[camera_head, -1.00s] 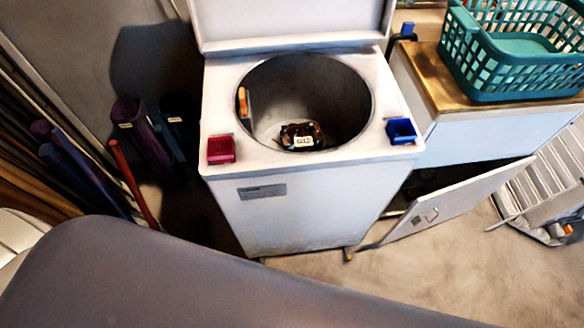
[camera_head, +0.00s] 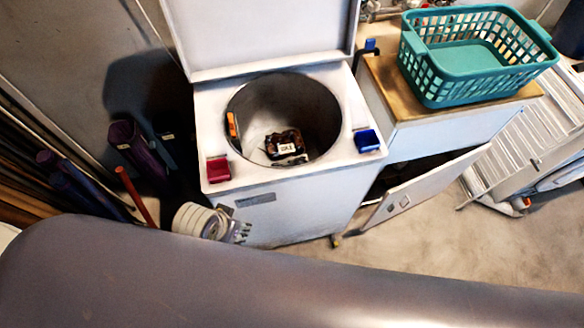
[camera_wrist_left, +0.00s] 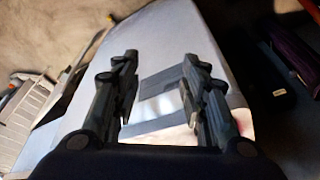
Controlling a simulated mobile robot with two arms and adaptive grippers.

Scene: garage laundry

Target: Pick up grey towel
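I cannot make out a grey towel for sure in either view. The white top-loading washer (camera_head: 290,205) stands with its lid up. In its round drum lie a dark brown item with a white label (camera_head: 284,145) and a greyish patch beneath it that I cannot identify. My left gripper (camera_head: 242,232) is low at the washer's front left, outside the drum. In the left wrist view its two fingers (camera_wrist_left: 160,92) are spread apart with nothing between them, facing the washer's white front. My right gripper is not in view.
An orange item (camera_head: 232,124) sits at the drum's left wall. A red box (camera_head: 218,169) and a blue box (camera_head: 367,140) are on the washer's top. A teal basket (camera_head: 440,92) stands on the right counter. An open cabinet door (camera_head: 425,190) juts out. Dark rolls (camera_head: 135,148) lean left.

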